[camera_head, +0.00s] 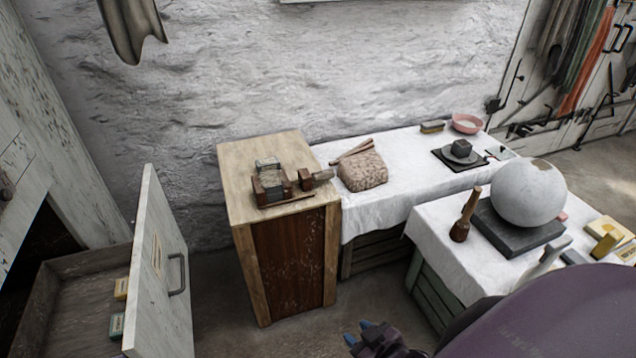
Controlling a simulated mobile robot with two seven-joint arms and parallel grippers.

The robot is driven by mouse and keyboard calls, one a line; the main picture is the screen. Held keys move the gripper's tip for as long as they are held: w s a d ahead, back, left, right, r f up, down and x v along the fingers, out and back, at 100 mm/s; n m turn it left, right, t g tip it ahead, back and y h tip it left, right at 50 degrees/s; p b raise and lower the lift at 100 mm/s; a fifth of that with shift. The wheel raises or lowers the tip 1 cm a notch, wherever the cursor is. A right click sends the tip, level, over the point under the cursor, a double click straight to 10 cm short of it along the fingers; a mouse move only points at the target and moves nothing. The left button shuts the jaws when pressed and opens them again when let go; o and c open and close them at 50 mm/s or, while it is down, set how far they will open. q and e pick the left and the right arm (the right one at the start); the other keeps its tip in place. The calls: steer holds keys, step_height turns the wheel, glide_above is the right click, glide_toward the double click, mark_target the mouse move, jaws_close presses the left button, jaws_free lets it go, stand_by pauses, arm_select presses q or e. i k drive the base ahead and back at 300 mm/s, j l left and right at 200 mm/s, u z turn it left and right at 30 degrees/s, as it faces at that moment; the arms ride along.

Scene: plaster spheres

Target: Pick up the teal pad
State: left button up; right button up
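A small teal pad (116,326) lies in the open drawer (60,312) at the lower left, close to the inside of the drawer front. A yellow-tan block (121,289) lies just behind it. My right gripper (358,332) shows at the bottom middle, with blue fingertips that look apart and nothing seen between them. It is well to the right of the drawer, apart from the pad. My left gripper is not in view.
The drawer front (160,275) with its handle stands high beside the pad. A wooden cabinet (289,262) stands right of it, with floor between. Cloth-covered tables (400,205) at the right carry a stone, bowl, mallet and plaster sphere (528,193).

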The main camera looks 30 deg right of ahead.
mark_target(117, 321)
steer(key=z, duration=0.75)
steer(key=u, duration=1.3)
